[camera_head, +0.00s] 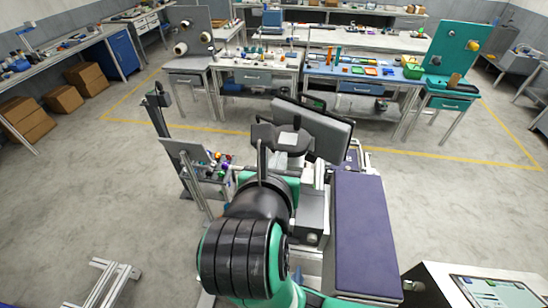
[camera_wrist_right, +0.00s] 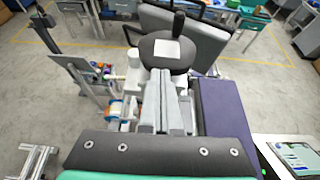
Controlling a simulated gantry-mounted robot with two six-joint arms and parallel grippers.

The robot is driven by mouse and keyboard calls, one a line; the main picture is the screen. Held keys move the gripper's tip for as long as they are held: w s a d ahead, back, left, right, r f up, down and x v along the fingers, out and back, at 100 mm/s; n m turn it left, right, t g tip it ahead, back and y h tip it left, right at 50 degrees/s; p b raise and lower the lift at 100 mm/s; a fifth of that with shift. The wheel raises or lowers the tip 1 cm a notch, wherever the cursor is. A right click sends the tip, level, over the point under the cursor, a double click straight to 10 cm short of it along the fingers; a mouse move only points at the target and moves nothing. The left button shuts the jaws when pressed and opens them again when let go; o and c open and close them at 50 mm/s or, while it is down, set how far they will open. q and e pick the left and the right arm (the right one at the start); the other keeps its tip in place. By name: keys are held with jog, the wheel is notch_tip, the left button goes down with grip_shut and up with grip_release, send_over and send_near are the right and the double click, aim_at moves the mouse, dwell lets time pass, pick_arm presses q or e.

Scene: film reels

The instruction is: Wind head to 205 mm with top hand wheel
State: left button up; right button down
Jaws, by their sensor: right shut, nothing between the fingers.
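A dark rounded part with a white label (camera_head: 268,133), which looks like the top hand wheel, sits on the machine in the middle of the head view. It also shows in the right wrist view (camera_wrist_right: 150,56), with a short black upright knob (camera_wrist_right: 179,22) at its far side. My right gripper (camera_head: 262,146) is shut and empty. In the right wrist view its pale fingers (camera_wrist_right: 165,76) end at the near edge of the dark part; I cannot tell whether they touch it. No readable height scale shows. My left gripper is not in view.
A tilted grey panel (camera_head: 325,132) stands just behind the wheel. A purple-topped bench (camera_head: 362,230) lies to the right, and a white stand with a screen (camera_head: 497,291) at the lower right.

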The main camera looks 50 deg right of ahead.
jog(key=shift+s+d, duration=0.2)
jog(key=shift+s, duration=0.05)
jog(key=shift+s+d+f, duration=0.1)
jog(key=shift+s+d, duration=0.2)
jog(key=shift+s, duration=0.1)
